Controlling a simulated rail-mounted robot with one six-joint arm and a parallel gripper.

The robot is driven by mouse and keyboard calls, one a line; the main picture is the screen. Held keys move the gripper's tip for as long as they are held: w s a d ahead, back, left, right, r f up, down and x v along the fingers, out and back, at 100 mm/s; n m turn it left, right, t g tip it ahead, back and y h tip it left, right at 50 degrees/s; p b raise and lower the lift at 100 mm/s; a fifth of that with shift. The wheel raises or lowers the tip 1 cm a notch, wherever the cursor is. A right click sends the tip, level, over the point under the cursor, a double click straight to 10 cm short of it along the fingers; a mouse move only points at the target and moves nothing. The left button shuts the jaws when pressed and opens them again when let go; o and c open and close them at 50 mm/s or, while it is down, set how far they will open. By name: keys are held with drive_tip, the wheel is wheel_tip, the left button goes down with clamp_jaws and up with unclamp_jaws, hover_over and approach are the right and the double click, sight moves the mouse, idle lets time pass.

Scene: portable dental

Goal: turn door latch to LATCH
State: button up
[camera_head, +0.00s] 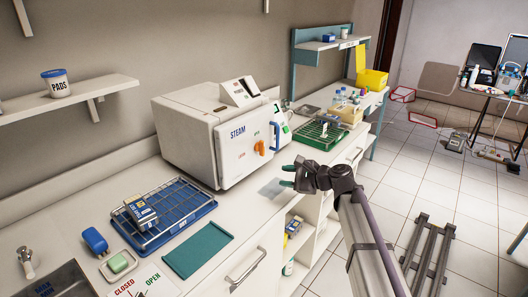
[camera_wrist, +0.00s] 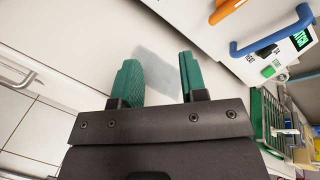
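A white steam sterilizer (camera_head: 200,130) stands on the counter, its front door shut as far as I can see. The door has an orange knob (camera_head: 260,148) and a blue handle (camera_head: 275,136); small red and green print beside them is too small to read surely. In the wrist view the orange part (camera_wrist: 228,9) is cut off at the top edge and the blue handle (camera_wrist: 272,42) is at the upper right. My gripper (camera_head: 288,176) is in front of and below the door, apart from both. Its green fingers (camera_wrist: 160,75) are open and empty.
A blue tray with a wire rack (camera_head: 185,228) and a teal mat (camera_head: 198,250) lie left of the sterilizer. A green rack (camera_head: 318,134) stands to its right. A grey patch (camera_head: 272,190) lies on the counter before the door. The floor (camera_head: 400,185) at right is partly free.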

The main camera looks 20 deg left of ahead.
sight(264, 143)
drive_tip(key=w+r+m+t+y, duration=0.2)
drive_tip(key=w+r+m+t, duration=0.3)
drive_tip(key=m, duration=0.5)
drive_tip(key=shift+m+g, duration=0.3)
drive_tip(key=shift+g, duration=0.4)
drive_tip(key=x, duration=1.1)
drive_tip(key=shift+w+a+r, duration=0.15)
drive_tip(key=shift+a+r, duration=0.2)
drive_tip(key=shift+y, duration=0.3)
drive_tip(key=c, duration=0.6)
drive_tip(key=shift+c, duration=0.2)
